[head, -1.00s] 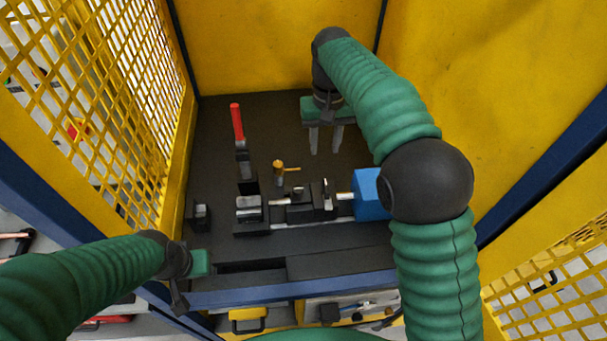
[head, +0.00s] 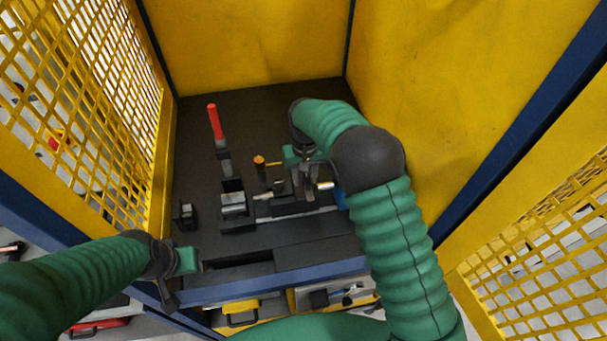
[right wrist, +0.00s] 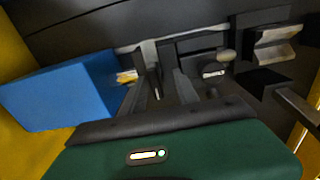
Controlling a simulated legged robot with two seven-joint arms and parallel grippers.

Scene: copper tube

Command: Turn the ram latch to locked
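The clamp fixture sits on the dark bench in the head view. A blue block (right wrist: 62,90) with a short brass-coloured rod (right wrist: 127,77) fills the left of the right wrist view. Near that rod is a small upright metal piece (right wrist: 150,55), which may be the ram latch; I cannot tell its setting. My right gripper (head: 312,184) is over the ram end of the fixture and hides part of it. Its fingers (right wrist: 164,84) are apart, pointing down close to the upright piece; contact is not clear. My left gripper (head: 190,261) is at the front left, away from the fixture.
A red-handled lever (head: 215,122) stands at the left of the fixture, and a brass-coloured handle (head: 260,163) behind its middle. A small dark block (head: 185,214) sits at far left. Yellow walls and mesh enclose the bench. The back of the bench is clear.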

